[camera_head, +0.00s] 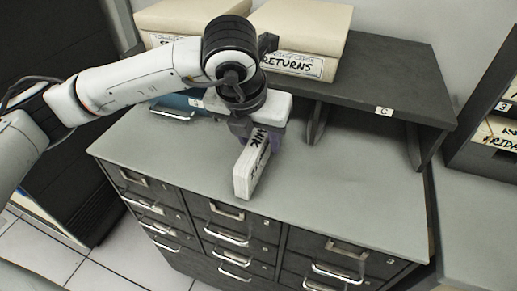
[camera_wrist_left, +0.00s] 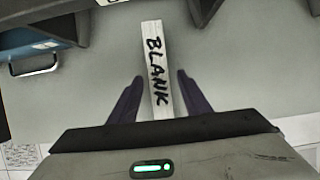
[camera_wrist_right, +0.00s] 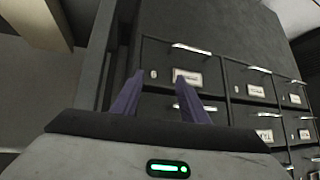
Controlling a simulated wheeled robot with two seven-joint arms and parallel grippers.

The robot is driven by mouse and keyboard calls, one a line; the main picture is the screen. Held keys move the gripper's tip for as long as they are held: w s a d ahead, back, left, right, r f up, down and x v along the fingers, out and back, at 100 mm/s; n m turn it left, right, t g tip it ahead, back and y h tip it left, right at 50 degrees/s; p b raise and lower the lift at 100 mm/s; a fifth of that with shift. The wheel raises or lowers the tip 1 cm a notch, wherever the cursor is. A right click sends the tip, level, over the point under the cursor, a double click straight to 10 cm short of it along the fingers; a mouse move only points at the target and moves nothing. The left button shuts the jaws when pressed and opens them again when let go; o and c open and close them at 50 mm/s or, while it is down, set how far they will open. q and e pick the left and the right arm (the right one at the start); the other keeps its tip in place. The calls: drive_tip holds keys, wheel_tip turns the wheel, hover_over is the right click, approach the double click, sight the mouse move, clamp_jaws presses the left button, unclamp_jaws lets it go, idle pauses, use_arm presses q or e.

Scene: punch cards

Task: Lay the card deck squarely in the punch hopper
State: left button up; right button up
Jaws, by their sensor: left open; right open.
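A white card deck (camera_head: 250,172) marked BLANK stands on its long edge on the grey cabinet top. It also shows in the left wrist view (camera_wrist_left: 157,70), its lettered edge facing up. In the left wrist view my left gripper (camera_wrist_left: 160,95) is open, with one finger on each side of the deck and gaps between. My right gripper (camera_wrist_right: 160,95) is open and empty, facing drawer fronts. No punch hopper can be made out in these views.
A dark shelf marked C (camera_head: 390,75) stands on the cabinet top (camera_head: 340,190), with a cream RETURNS box (camera_head: 300,35) on it. A blue case with a handle (camera_head: 178,107) sits under the shelf's left part. The right side of the top is clear.

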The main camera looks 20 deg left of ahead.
use_arm(q)
drive_tip(key=shift+r, duration=0.1)
clamp_jaws()
